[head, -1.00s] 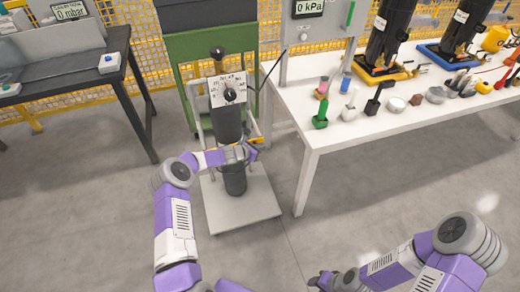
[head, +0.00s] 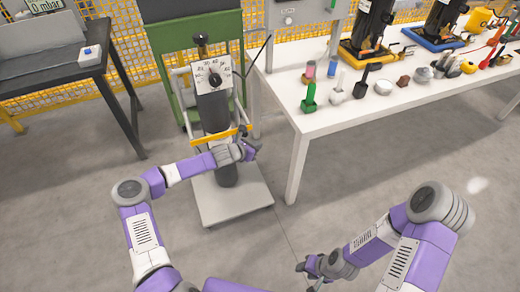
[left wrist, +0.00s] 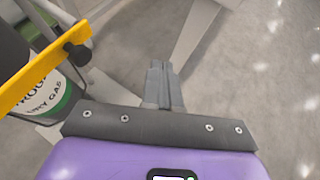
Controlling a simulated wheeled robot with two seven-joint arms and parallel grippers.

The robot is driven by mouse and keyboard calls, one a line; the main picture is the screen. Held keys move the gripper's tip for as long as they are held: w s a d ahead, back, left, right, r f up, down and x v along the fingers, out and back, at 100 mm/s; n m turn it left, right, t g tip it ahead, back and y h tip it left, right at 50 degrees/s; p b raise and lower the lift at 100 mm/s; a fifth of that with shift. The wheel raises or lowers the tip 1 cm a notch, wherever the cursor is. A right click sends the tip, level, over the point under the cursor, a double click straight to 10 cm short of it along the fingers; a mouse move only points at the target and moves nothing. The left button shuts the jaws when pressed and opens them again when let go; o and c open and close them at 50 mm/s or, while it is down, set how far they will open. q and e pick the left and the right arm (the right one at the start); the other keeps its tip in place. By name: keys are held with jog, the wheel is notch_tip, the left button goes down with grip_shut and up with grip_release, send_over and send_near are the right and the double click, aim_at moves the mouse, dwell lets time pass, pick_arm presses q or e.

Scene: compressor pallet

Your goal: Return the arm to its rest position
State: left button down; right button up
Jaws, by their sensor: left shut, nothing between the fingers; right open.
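My left gripper (head: 252,151) is in front of and just right of the dark gas cylinder (head: 214,112) in the head view, below its yellow bar (head: 222,138). In the left wrist view its fingers (left wrist: 160,83) are together with nothing between them. There the yellow bar (left wrist: 40,68) and the cylinder's white and green label (left wrist: 50,95) lie to the left, apart from the fingers. My right gripper (head: 308,268) is low in the head view, open and small, above the floor.
The cylinder stands on a grey trolley base (head: 250,197) with a white frame. A white table (head: 330,122) with several small tools is at right. A dark bench (head: 50,78) is at left. A green cabinet (head: 175,38) stands behind. The floor in front is clear.

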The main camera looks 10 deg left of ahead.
pick_arm(q)
jog(key=shift+s+d+r+p, duration=0.2)
jog(key=shift+s+d+r, duration=0.4)
jog(key=shift+s, duration=0.2)
jog(key=shift+s+d+r+p, duration=0.2)
jog(key=shift+s+d+r, duration=0.35)
jog(key=shift+s, duration=0.2)
jog(key=s+d+f+m+g+h+p, duration=0.1)
jog(key=s+d+f+m+g+p, duration=0.35)
jog(key=s+d+m, duration=0.85)
jog(key=s+a+f+m+g+y+p, duration=0.1)
jog(key=s+a+m+g, duration=0.1)
jog(key=s+a+m, duration=0.2)
jog(key=s+a+f+m+g+y+p, duration=0.1)
jog(key=s+a+f+m+g, duration=0.1)
jog(key=s+m, duration=0.8)
jog(key=s+a+g, duration=0.1)
jog(key=s+a, duration=0.1)
jog(key=s, duration=0.7)
jog(key=shift+m+p, duration=0.4)
jog(key=shift+g, duration=0.25)
